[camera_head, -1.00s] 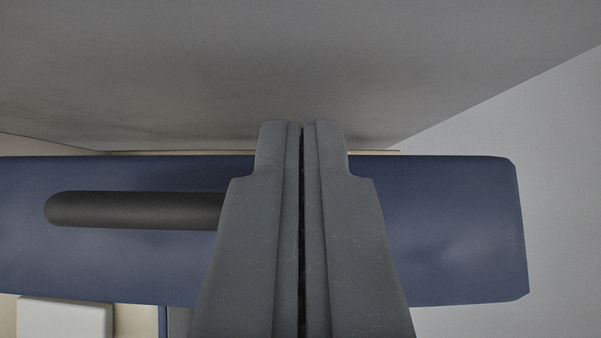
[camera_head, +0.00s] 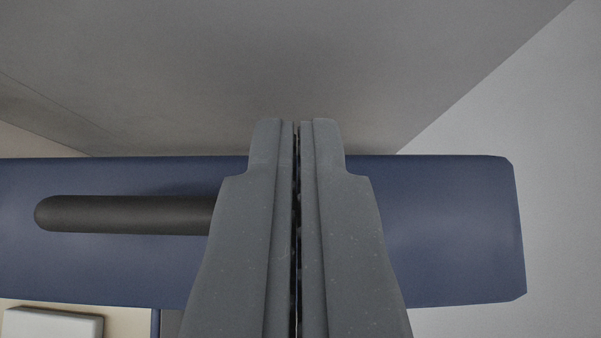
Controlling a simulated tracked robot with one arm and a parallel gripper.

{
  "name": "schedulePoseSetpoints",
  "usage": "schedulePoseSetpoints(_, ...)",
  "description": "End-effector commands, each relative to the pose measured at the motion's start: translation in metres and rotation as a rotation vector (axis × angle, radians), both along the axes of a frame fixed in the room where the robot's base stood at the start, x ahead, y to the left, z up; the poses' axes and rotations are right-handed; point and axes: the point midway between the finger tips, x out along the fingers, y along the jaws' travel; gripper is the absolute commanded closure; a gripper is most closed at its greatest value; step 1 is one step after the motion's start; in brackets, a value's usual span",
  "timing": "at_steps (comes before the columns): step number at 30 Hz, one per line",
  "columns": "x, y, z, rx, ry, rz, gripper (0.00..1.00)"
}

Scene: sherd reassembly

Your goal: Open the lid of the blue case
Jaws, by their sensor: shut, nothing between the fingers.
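The blue case's lid (camera_head: 455,230) spans the view from the left edge to the right of centre, as a broad blue panel with cut corners. A dark bar-shaped handle (camera_head: 125,214) runs along its left part, and its right end is hidden behind my gripper. My gripper (camera_head: 297,125) is in the middle, in front of the panel, with its two grey fingers together and nothing between them. Its tips reach just above the panel's upper edge in the picture. I cannot tell whether the fingers touch the lid.
A white block (camera_head: 52,325) lies at the bottom left on a beige surface (camera_head: 125,320). A grey surface (camera_head: 300,60) fills the upper part. A paler grey area (camera_head: 560,180) lies to the right and looks clear.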

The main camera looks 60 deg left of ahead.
Motion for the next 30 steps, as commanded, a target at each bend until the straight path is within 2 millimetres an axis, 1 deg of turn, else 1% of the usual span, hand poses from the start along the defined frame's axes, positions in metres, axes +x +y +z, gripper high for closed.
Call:
schedulePoseSetpoints(1, -0.002, 0.001, -0.002, -0.001, 0.002, 0.004, 1.00)
schedulePoseSetpoints(12, -0.003, 0.002, -0.001, 0.000, 0.002, 0.007, 1.00)
schedulePoseSetpoints(17, -0.003, -0.002, 0.002, 0.000, 0.002, 0.005, 1.00)
schedulePoseSetpoints(23, -0.009, -0.017, 0.014, 0.001, 0.001, 0.007, 1.00)
schedulePoseSetpoints(30, -0.019, -0.048, 0.041, 0.002, -0.001, 0.006, 1.00)
